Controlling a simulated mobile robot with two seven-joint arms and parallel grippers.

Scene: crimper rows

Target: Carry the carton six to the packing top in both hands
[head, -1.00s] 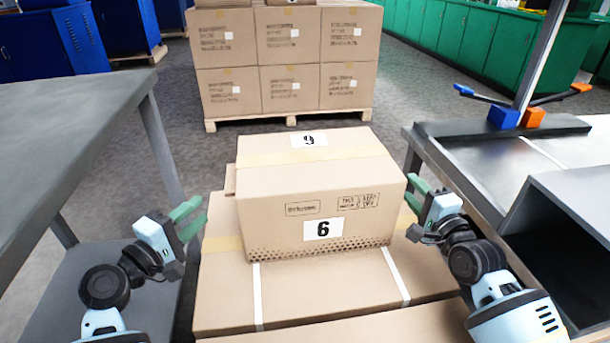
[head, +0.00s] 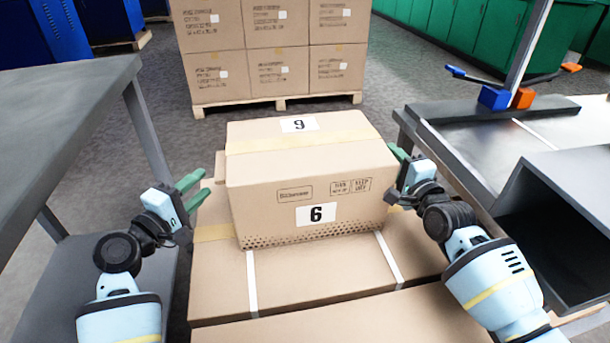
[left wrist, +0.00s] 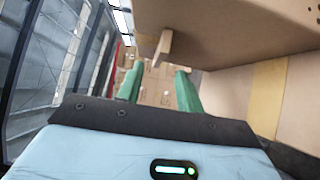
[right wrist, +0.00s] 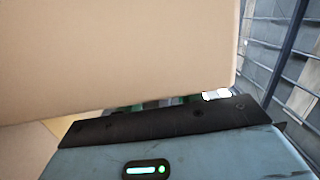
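Carton six (head: 275,165), a brown box with a "6" label on its front, rests on larger cartons (head: 310,285). My left gripper (head: 190,190) is open beside its left side, with a small gap in the head view. In the left wrist view its green fingers (left wrist: 158,90) are apart with nothing between them, and the carton (left wrist: 235,35) is at upper right. My right gripper (head: 396,172) is close against the right side; its fingers look apart, partly hidden by the carton. In the right wrist view the carton (right wrist: 110,60) covers most of the fingers.
A grey table (head: 60,110) stands on the left. A bench (head: 480,145) with a post and blue and orange arms is on the right, by a dark open bin (head: 570,220). I cannot tell which is the packing top. Stacked cartons on a pallet (head: 280,103) stand behind, across open floor.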

